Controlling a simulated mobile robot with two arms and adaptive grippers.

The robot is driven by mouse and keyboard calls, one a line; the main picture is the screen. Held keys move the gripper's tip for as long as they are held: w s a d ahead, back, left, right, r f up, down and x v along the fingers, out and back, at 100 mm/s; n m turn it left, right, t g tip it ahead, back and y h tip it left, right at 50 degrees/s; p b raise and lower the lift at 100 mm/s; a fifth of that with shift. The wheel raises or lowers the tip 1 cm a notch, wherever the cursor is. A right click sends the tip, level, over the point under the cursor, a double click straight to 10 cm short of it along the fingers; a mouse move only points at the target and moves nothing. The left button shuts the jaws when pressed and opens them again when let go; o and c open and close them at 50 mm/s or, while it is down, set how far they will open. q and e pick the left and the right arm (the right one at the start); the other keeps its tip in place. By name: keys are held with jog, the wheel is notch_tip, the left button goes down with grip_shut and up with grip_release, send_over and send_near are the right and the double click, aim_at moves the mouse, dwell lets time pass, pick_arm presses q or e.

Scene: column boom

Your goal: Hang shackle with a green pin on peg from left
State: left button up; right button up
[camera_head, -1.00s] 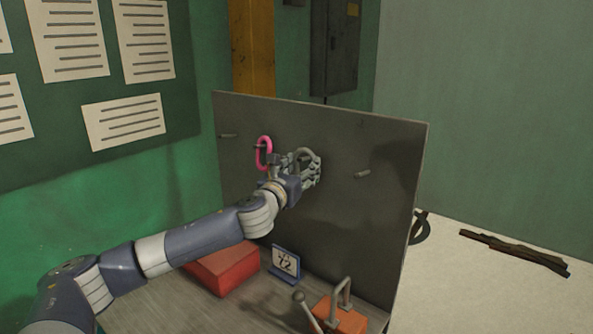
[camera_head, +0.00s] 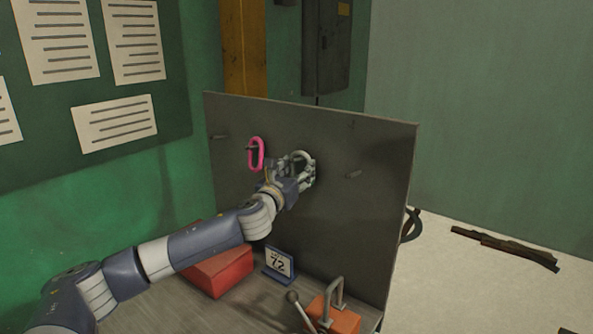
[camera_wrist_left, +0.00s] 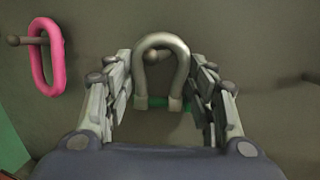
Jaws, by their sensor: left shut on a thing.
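The shackle (camera_wrist_left: 165,50) is a grey metal bow with a green pin (camera_wrist_left: 166,104) across its lower end. In the left wrist view it stands bow up between the fingers of my left gripper (camera_wrist_left: 166,100), which is shut on it. A peg (camera_wrist_left: 152,57) shows inside the bow's opening, just under the top of the curve; I cannot tell if the bow touches it. In the head view the shackle (camera_head: 306,159) and my left gripper (camera_head: 300,170) are close to the upright grey board (camera_head: 330,215). My right gripper is not in view.
A pink link (camera_head: 257,153) hangs on a peg left of the shackle. Other pegs stand at the board's far left (camera_head: 217,137) and to the right (camera_head: 353,174). A red box (camera_head: 222,270), a number sign (camera_head: 279,263) and an orange block (camera_head: 341,319) sit below.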

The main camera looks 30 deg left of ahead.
pick_arm(q)
jog(key=o, duration=1.3)
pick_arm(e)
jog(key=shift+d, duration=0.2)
pick_arm(q)
jog(key=shift+s, duration=0.1)
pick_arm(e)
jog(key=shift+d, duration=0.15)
pick_arm(q)
jog(key=s, duration=0.4)
jog(key=s+d, duration=0.1)
jog(key=s, duration=0.2)
jog(key=s+d, duration=0.1)
jog(key=s, duration=0.3)
jog(key=shift+s+d+f, duration=0.1)
jog(key=shift+s+f, duration=0.15)
jog(key=shift+s, duration=0.1)
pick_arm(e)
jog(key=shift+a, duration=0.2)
